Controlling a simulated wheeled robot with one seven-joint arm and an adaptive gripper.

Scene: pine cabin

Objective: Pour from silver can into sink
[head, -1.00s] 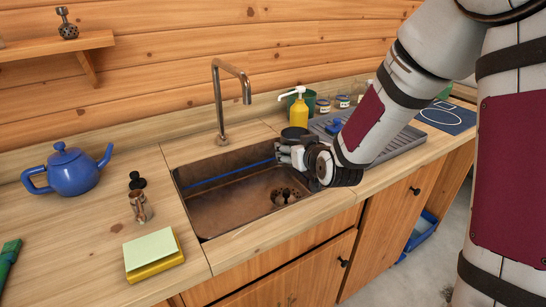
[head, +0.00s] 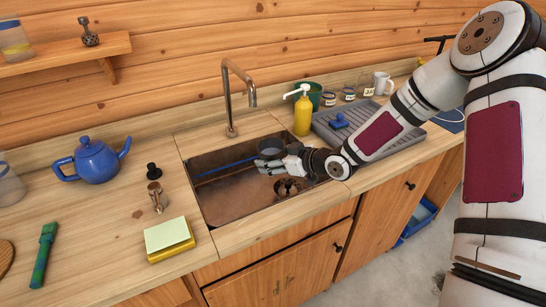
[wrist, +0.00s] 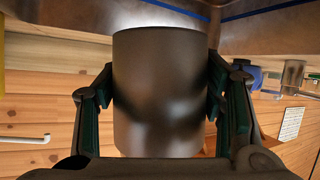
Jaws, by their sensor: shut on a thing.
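The silver can (head: 271,147) is over the back right part of the sink (head: 225,209) in the head view. It looks dark grey there and my gripper partly hides it. My gripper (head: 274,162) is shut on it. In the wrist view, the can (wrist: 160,95) fills the middle, with a finger of my gripper (wrist: 163,100) on each side. I cannot tell exactly how far the can is tilted, and its contents are not visible. The sink is a brown metal basin with a dark drain (head: 288,187).
A faucet (head: 231,95) stands behind the sink. A yellow soap bottle (head: 302,113) and grey drying rack (head: 370,130) are to the right. A blue teapot (head: 92,160), metal shaker (head: 156,196), black stopper (head: 153,172) and sponge (head: 170,241) are on the left counter.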

